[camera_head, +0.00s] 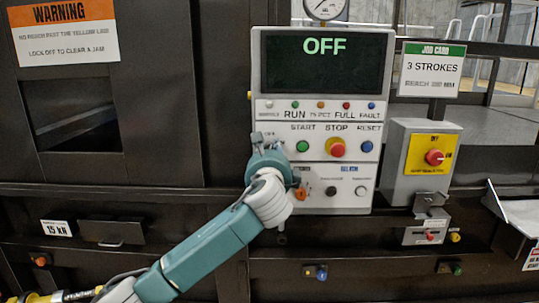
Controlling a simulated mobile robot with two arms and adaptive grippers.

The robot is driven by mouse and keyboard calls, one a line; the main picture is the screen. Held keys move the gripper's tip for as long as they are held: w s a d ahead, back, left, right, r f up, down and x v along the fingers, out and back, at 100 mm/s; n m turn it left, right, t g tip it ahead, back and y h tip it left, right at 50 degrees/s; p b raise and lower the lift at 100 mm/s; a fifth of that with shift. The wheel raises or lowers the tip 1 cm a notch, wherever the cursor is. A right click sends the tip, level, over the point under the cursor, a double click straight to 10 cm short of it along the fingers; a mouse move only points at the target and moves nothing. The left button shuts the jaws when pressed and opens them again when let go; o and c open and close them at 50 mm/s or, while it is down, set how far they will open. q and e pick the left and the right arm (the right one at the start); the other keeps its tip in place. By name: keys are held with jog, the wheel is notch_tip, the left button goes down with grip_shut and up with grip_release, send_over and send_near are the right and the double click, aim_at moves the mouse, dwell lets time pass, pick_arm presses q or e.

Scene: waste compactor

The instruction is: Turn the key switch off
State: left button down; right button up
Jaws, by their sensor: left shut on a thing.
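The control panel (259,80) stands upright in the middle of the head view. Its screen (324,62) reads OFF in green. My left gripper (278,165) reaches up from the lower left to the panel's lower left part, with its fingers close against the face. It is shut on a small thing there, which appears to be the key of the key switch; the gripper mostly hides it. A small orange part (300,194) shows just right of the gripper. The key's angle cannot be made out. My right gripper is not in view.
A yellow-plated switch box (408,180) with a red knob stands to the right. A job card (431,69) hangs above it.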

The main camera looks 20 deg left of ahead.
pick_arm(q)
jog(key=shift+d+f+n, duration=0.15)
jog(key=shift+f+n, duration=0.2)
jog(key=shift+n, duration=0.75)
jog(key=shift+b, duration=0.3)
jog(key=c, duration=1.4)
grip_release()
jog(key=shift+r, duration=0.15)
jog(key=v, duration=1.2)
